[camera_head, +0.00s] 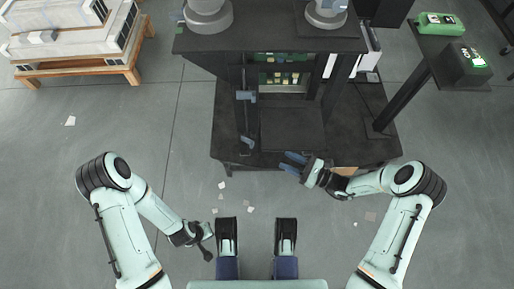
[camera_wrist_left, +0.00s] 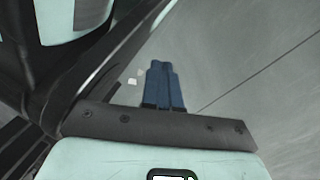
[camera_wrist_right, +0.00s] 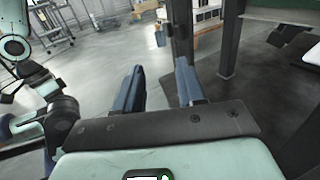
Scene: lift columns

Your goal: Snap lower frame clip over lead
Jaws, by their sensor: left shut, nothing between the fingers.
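The dark frame stands on a black base (camera_head: 225,120). A blue-grey clip (camera_head: 246,95) sits on its left side, and a smaller blue-grey piece, seemingly the lower clip (camera_head: 247,142), is near the base's front edge. A thin dark line between them may be the lead (camera_head: 246,118); whether it lies inside the lower clip cannot be told. My right gripper (camera_head: 290,162) is open and empty, to the right of the lower piece and apart from it. Its blue fingers stand apart in the right wrist view (camera_wrist_right: 160,85). My left gripper (camera_head: 207,252) is shut and empty, low over the floor; its fingers touch in the left wrist view (camera_wrist_left: 164,82).
A wooden pallet with pale parts (camera_head: 80,66) stands at the upper left. A dark side table with a green case (camera_head: 440,24) and a black box (camera_head: 467,64) is at the upper right. Small pale scraps lie on the floor.

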